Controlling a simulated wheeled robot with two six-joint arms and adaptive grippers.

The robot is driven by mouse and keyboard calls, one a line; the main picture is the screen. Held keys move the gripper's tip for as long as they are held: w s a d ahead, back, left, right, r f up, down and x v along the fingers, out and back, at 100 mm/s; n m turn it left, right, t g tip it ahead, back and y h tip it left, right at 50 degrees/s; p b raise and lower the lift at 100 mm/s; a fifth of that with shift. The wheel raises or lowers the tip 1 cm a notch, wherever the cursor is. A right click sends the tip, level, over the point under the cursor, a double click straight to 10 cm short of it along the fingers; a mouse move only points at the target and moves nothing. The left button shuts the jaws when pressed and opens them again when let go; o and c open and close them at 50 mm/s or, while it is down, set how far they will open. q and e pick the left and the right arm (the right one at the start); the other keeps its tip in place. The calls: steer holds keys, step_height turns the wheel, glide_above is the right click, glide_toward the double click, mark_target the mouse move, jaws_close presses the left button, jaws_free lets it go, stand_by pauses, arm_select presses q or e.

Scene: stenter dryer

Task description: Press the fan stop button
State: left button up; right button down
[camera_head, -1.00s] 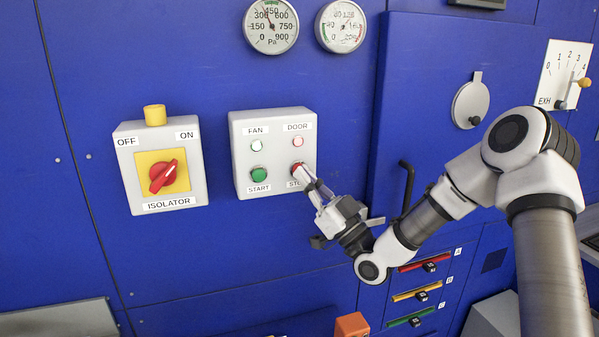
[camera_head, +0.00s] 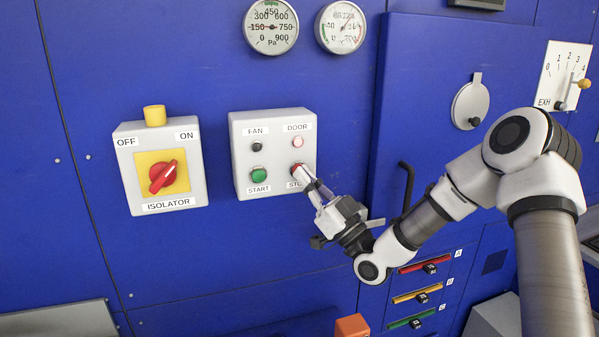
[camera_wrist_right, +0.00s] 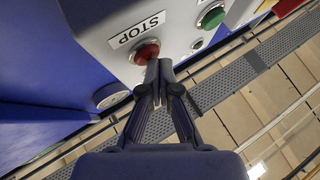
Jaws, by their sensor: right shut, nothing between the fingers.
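The red stop button (camera_head: 297,168) is at the lower right of the grey fan control box (camera_head: 241,150). The green start button (camera_head: 259,174) is to its left. The FAN lamp (camera_head: 257,147) is dark and the DOOR lamp (camera_head: 298,142) is pale pink. My right gripper (camera_head: 305,175) is shut and empty, its tips at the stop button and covering part of the STOP label. In the right wrist view the closed fingertips (camera_wrist_right: 158,64) lie at the edge of the red button (camera_wrist_right: 146,51); whether they touch is hard to tell. My left gripper is not in view.
The isolator box (camera_head: 160,165) with a red knob is left of the fan box. Two gauges (camera_head: 271,27) (camera_head: 341,27) are above. A black door handle (camera_head: 406,185) stands out near my right forearm. Coloured slides (camera_head: 424,264) are below it. An orange block (camera_head: 352,326) is at the bottom.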

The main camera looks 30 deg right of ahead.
steer(key=shift+s+a, duration=0.15)
steer(key=shift+s, duration=0.5)
steer(key=shift+s, duration=0.1)
steer(key=s, duration=0.2)
steer(key=s+a, duration=0.1)
steer(key=s, duration=0.1)
steer(key=shift+s+a+p, duration=0.1)
steer(key=shift+s+p, duration=0.25)
steer(key=shift+f, duration=0.1)
stand_by(0.3)
